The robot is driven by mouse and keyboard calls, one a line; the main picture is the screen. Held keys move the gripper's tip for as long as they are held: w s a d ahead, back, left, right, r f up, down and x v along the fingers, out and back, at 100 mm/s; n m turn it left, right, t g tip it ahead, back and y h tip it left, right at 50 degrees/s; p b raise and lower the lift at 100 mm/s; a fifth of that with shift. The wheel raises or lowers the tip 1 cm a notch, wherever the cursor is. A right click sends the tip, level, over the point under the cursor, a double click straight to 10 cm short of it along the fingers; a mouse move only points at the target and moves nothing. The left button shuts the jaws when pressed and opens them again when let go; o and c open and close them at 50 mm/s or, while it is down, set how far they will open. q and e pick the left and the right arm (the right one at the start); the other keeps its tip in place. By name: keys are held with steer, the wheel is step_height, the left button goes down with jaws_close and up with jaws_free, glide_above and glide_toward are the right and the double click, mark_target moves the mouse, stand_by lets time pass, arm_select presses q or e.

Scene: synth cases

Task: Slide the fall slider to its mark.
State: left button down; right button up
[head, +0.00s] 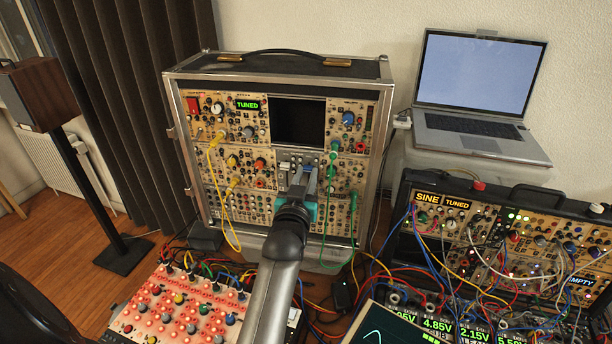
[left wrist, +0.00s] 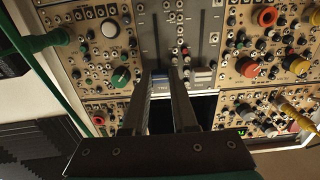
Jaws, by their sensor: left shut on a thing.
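The grey slider module (head: 298,156) sits in the middle of the upright synth case. It also shows in the left wrist view (left wrist: 181,30), where the case appears upside down. My left gripper (head: 302,177) reaches up to this module from below. In the left wrist view its two fingers (left wrist: 161,76) are shut on the fall slider cap, which the fingers mostly hide. A pale cap of the neighbouring slider (left wrist: 203,76) stands free beside the fingers. My right gripper is not in view.
Yellow patch cables (head: 211,185) and green patch cables (head: 354,215) hang on either side of my left arm. A dark screen (head: 298,121) is above the module. A laptop (head: 475,125), a second cabled case (head: 400,205) and a red-lit panel (head: 165,315) stand around.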

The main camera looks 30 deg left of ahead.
arm_select(q)
steer(key=shift+r, duration=0.45)
steer(key=c, duration=0.7)
jaws_free()
steer(key=shift+f, duration=0.1)
